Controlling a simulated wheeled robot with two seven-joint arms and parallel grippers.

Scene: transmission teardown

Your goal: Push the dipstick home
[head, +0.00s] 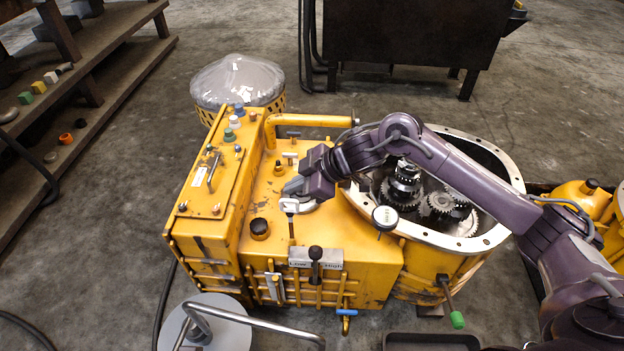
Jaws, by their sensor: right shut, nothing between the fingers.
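What looks like the dipstick (289,206), with a pale loop handle, stands on top of the yellow transmission housing (340,250). A dark, thin part shows below the handle. My right gripper (293,188) is shut and empty, its fingertips just above and beside the loop handle. I cannot tell whether they touch it. How deep the dipstick sits is hard to see. My left gripper is not in view.
An open gear bell (482,243) lies under my right arm. A Low/High lever (315,258) rises at the front. A yellow pipe (310,121) and small T-handles (290,156) stand behind the gripper. A shelf (110,65) is at left.

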